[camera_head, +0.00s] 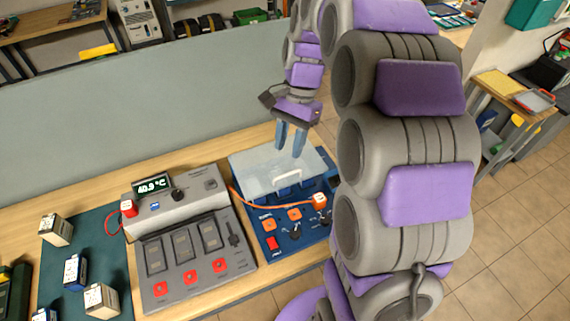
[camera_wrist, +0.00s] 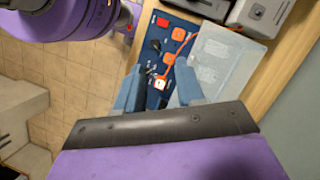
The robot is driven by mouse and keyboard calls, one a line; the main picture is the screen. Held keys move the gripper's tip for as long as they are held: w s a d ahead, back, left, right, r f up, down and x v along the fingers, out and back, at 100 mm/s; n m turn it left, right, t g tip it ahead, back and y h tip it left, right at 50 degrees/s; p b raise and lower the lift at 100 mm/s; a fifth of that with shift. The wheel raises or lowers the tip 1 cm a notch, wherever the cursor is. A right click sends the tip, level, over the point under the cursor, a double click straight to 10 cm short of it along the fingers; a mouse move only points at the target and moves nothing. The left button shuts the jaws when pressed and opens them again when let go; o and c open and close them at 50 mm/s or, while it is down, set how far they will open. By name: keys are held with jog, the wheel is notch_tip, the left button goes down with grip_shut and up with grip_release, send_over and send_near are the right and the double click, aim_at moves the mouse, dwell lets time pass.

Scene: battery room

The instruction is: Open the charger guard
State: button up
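The charger is a blue unit (camera_head: 262,243) on the wooden bench, with orange sockets, a red switch and black knobs on its front panel. Its guard (camera_head: 262,168) is a pale, translucent panel lying over the rear part of the unit, with a white handle (camera_head: 287,179) near its front edge. The guard also shows in the wrist view (camera_wrist: 228,58), right of the fingers. My gripper (camera_head: 290,140) is open and empty, above the guard's back right part and apart from the handle. In the wrist view my gripper (camera_wrist: 157,82) shows a clear gap between its fingers.
A grey battery station (camera_head: 185,240) with a "40.9 °C" display (camera_head: 153,185) stands left of the charger. An orange cable runs to a plug (camera_head: 319,201) on the charger. Several small batteries lie on a dark mat (camera_head: 95,245). A grey partition (camera_head: 130,110) rises behind the bench.

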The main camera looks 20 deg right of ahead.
jog(key=w+d+f+m+y+p, duration=0.25)
jog(key=w+d+m, duration=0.35)
jog(key=w+d, duration=0.3)
jog(key=b, duration=0.3)
send_over(286, 179)
jog(key=shift+h, duration=0.45)
notch_tip(286, 179, down, 16)
jog(key=shift+a+f, duration=0.1)
jog(key=shift+f, duration=0.05)
jog(key=shift+c, duration=0.5)
grip_shut()
